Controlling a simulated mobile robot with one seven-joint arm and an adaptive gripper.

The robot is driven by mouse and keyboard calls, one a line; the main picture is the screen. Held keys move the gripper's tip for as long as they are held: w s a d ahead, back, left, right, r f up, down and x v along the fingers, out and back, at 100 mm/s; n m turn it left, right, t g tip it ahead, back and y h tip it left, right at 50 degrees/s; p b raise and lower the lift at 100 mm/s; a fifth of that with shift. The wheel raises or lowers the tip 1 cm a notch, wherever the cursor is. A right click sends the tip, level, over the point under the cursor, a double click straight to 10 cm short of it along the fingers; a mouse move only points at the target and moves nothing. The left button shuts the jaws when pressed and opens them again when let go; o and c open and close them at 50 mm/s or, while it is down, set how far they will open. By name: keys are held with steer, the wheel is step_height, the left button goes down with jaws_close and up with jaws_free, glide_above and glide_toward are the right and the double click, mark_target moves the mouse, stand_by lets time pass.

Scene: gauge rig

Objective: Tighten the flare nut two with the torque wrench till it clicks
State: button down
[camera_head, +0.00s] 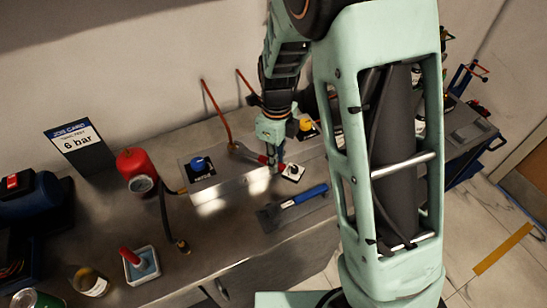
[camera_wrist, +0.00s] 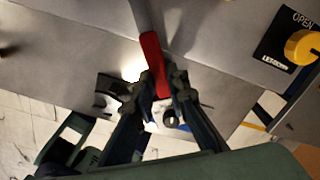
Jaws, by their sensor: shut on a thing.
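My gripper (camera_head: 276,166) is shut on a red-handled wrench (camera_head: 262,159) over the grey bench block. In the wrist view the red handle (camera_wrist: 153,62) runs up from between my fingertips (camera_wrist: 160,88). The wrench's grey head reaches left to the foot of a copper pipe (camera_head: 217,108). Whether it sits around a nut there is too small to tell. A second copper pipe (camera_head: 246,82) rises farther right, its foot hidden behind my arm. A blue-handled tool (camera_head: 305,195) lies on the bench in front. Which tool is the torque wrench, and which nut is two, I cannot tell.
A blue knob (camera_head: 199,164) and a yellow knob (camera_head: 307,125) flank the work area; the yellow one also shows in the wrist view (camera_wrist: 302,46). A red gauge fitting (camera_head: 136,165), a job card (camera_head: 77,144) and a bottle (camera_head: 88,281) stand left.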

mark_target(289, 169)
steer(key=shift+s+d, duration=0.5)
steer(key=shift+d, duration=0.4)
steer(key=shift+s+d, duration=0.5)
steer(key=shift+d, duration=0.35)
steer(key=shift+r+p, duration=2.15)
steer(key=shift+r, duration=0.2)
